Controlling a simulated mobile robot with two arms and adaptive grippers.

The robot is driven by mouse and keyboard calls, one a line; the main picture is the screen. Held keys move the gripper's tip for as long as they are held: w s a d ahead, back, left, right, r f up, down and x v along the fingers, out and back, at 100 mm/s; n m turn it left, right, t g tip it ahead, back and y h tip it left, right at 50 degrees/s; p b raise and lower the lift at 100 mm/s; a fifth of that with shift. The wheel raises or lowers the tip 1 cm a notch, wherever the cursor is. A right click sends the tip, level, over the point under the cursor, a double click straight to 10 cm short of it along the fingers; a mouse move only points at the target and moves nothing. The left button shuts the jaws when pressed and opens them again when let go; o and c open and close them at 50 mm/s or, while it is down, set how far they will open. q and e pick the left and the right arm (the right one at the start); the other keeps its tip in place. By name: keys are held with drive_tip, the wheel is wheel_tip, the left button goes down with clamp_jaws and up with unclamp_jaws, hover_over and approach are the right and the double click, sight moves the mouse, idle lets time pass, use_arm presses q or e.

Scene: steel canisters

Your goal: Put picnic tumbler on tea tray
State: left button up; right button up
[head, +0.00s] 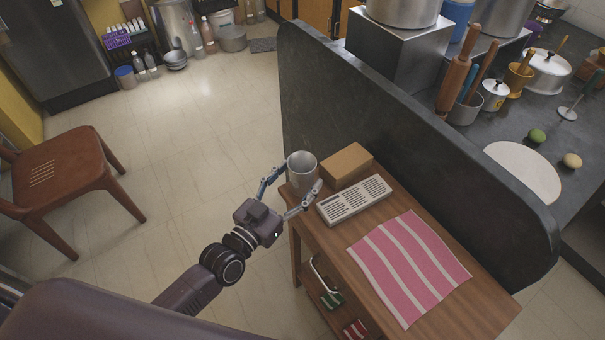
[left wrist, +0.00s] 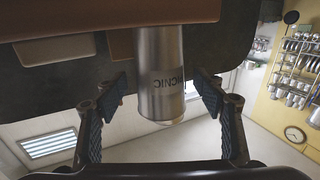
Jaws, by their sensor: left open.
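The picnic tumbler (head: 302,170) is a steel cup standing upright at the far left corner of the wooden table. In the left wrist view the tumbler (left wrist: 161,75) appears upside down, with "PICNIC" on its side. My left gripper (head: 297,183) is open, with one finger on each side of the tumbler. Gaps show between the fingers and the cup in the left wrist view (left wrist: 163,93). The tea tray (head: 354,201), a pale slotted rectangle, lies on the table just right of the tumbler, with its slots bare. My right gripper is not in view.
A brown box (head: 347,165) sits behind the tray, close to the tumbler. A pink striped cloth (head: 409,266) covers the table's front right. A dark partition (head: 400,150) rises along the table's back. A wooden chair (head: 68,180) stands on the floor at left.

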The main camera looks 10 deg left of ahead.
use_arm(q)
drive_tip(key=shift+x, duration=1.05)
drive_tip(key=c, duration=1.2)
drive_tip(key=shift+c, duration=1)
drive_tip(key=shift+r, duration=0.15)
